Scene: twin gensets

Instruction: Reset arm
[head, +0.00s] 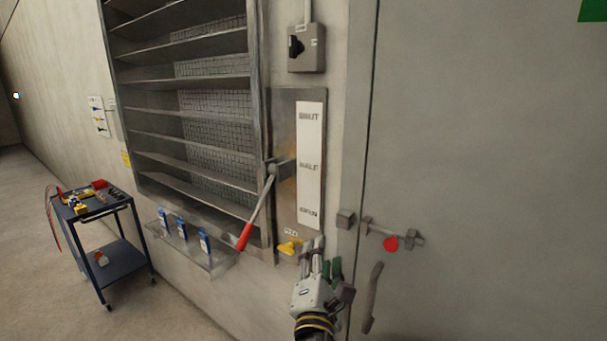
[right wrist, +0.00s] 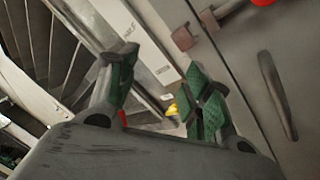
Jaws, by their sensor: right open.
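A lever with a red grip (head: 244,236) hangs from a pivot on a metal wall plate (head: 283,150), slanting down to the left. The plate carries a white label strip (head: 310,165) and, at its foot, a small yellow part (head: 290,247). My right gripper (head: 321,262) is in front of the wall just below and right of the yellow part. It is open and empty. In the right wrist view its green-padded fingers (right wrist: 160,95) stand apart, with the yellow part (right wrist: 172,109) and a bit of red showing beyond them. My left gripper is not in view.
A louvre (head: 210,110) fills the wall left of the plate. A clear tray with blue items (head: 205,262) hangs below it. A blue tool cart (head: 120,262) stands at left. A grey door (head: 480,180) with a latch, red tag (head: 391,243) and handle (head: 372,297) is at right.

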